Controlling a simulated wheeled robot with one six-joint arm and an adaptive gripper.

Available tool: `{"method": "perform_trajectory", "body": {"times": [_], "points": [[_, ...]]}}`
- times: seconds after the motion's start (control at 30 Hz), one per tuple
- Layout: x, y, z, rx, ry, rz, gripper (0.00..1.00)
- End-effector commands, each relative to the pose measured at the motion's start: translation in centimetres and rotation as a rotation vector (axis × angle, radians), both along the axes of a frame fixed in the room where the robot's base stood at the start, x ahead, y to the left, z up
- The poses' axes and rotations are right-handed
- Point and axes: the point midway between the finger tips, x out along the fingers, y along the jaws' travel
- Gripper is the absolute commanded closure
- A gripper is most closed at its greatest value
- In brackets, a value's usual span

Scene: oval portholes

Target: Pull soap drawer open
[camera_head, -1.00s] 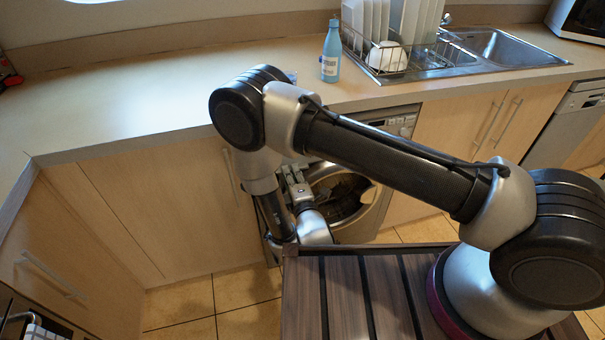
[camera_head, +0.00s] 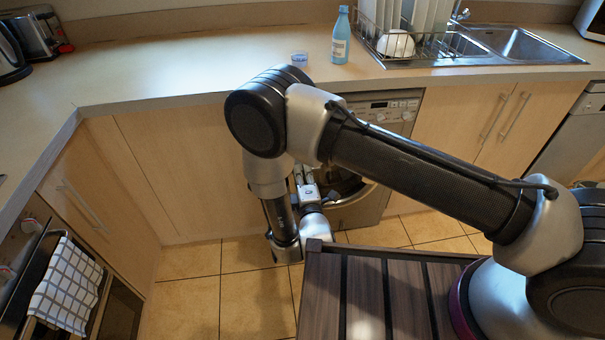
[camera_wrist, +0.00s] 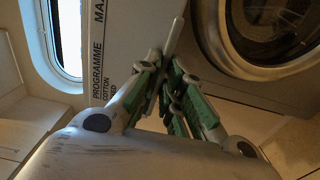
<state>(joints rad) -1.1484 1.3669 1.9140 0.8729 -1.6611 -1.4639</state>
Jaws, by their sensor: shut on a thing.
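The washing machine (camera_head: 385,115) stands under the counter, with its round door partly hidden behind my arm. My gripper (camera_head: 304,180) is low in front of the machine. In the wrist view my gripper (camera_wrist: 168,72) has its green-padded fingers closed around a thin pale edge that appears to belong to the soap drawer (camera_wrist: 125,45). A pale panel there carries printed programme text. The round door (camera_wrist: 275,25) lies to its right. The arm hides the drawer in the head view, so how far it is out cannot be told.
A blue bottle (camera_head: 341,38) and a small tub (camera_head: 299,58) stand on the counter above. A slatted wooden surface (camera_head: 365,300) is close to my arm. An oven with a checked towel (camera_head: 66,285) is at the left. Tiled floor (camera_head: 250,295) lies clear between.

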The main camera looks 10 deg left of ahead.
Motion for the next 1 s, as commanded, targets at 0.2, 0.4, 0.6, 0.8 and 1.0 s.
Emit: {"method": "perform_trajectory", "body": {"times": [0.2, 0.4, 0.6, 0.8, 1.0], "points": [[0.0, -0.1, -0.1, -0.002, 0.002, 0.000, 0.88], [0.0, -0.1, -0.1, -0.001, 0.001, 0.000, 0.70], [0.0, 0.0, 0.0, 0.000, 0.001, 0.000, 0.70], [0.0, 0.0, 2.4, 0.002, 0.000, 0.000, 0.70], [0.0, 0.0, 6.9, 0.004, -0.008, -0.003, 0.28]]}}
